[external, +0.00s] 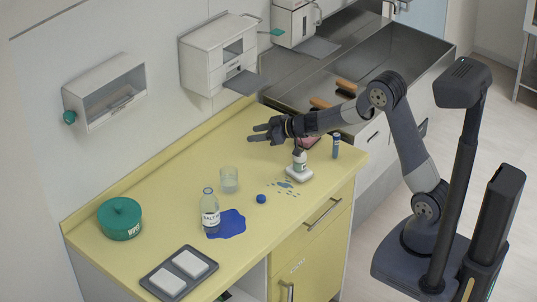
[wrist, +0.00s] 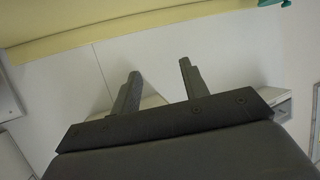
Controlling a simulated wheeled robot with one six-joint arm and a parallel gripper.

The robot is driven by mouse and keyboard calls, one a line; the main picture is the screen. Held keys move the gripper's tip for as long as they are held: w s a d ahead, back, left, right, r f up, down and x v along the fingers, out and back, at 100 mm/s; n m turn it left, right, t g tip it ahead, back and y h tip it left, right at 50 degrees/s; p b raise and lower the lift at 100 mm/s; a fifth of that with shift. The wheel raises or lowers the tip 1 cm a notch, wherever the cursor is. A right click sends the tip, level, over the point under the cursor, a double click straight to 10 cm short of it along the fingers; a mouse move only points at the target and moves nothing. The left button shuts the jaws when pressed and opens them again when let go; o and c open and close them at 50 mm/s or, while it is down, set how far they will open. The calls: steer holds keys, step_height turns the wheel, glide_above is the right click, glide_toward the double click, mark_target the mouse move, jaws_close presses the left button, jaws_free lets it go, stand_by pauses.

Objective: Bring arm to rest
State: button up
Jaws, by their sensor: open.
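My gripper (external: 262,133) is at the end of my outstretched arm, above the yellow counter (external: 165,190) near its right end. Its two fingers are spread apart with nothing between them. In the wrist view the open gripper (wrist: 158,78) faces the white wall, with a yellow strip along the top of the picture. My arm reaches in from the right, over a small white-topped bottle (external: 299,160) that stands on a white pad (external: 293,173). The arm is bent at the elbow.
A labelled bottle (external: 210,212) stands by a blue puddle (external: 230,224). A glass (external: 229,180), a blue cap (external: 261,198), a green tub (external: 120,218), a dark tray (external: 160,271) and a blue tube (external: 336,145) are on the counter. Dispensers (external: 215,50) hang behind. A sink (external: 400,55) lies right.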

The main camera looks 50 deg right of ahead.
steer(key=f, duration=0.3)
steer(key=a+f, duration=0.1)
steer(key=f, duration=0.2)
steer(key=a+f+b, duration=0.1)
steer(key=f, duration=0.2)
steer(key=shift+w+a, duration=0.15)
steer(key=shift+w, duration=0.1)
steer(key=shift+f, duration=0.6)
steer(key=shift+s+r, duration=0.15)
steer(key=shift+s, duration=0.05)
